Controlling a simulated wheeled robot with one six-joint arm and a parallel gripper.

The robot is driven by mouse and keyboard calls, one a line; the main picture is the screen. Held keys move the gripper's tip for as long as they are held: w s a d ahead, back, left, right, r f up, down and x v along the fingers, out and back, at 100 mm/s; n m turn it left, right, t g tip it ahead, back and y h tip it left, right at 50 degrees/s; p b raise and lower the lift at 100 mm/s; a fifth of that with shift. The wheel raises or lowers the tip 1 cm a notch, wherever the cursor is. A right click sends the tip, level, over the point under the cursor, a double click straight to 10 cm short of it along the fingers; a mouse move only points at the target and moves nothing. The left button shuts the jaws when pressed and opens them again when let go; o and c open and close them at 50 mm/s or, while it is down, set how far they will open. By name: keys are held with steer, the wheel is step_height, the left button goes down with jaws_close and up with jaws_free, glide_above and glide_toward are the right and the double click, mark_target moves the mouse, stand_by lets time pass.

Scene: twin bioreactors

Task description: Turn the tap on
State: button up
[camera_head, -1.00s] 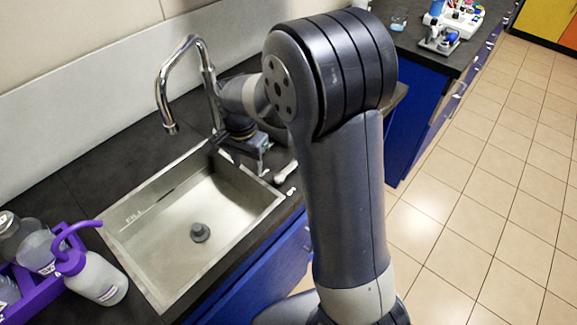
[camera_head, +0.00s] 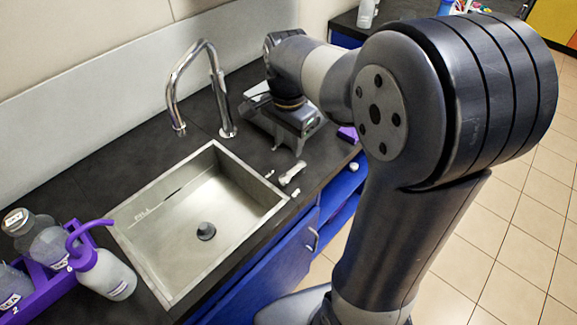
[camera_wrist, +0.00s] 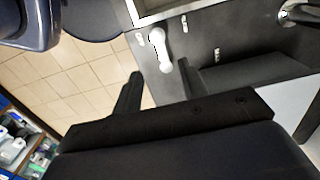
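The chrome tap (camera_head: 215,95) stands behind the sink (camera_head: 195,205), with its curved spout over the basin's back left edge. No water shows from the spout. The tap's base (camera_wrist: 292,14) shows at the top right in the wrist view. My gripper (camera_wrist: 158,82) is open, with a clear gap between its two dark fingers and nothing held. In the head view its housing hangs over the counter to the right of the tap, apart from it.
A purple object (camera_head: 348,134) lies right of my gripper.

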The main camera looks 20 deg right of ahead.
mark_target(288, 175)
step_height(288, 175, down, 11)
steer(key=shift+r, duration=0.15)
steer(key=shift+c, duration=0.3)
jaws_close()
stand_by(0.3)
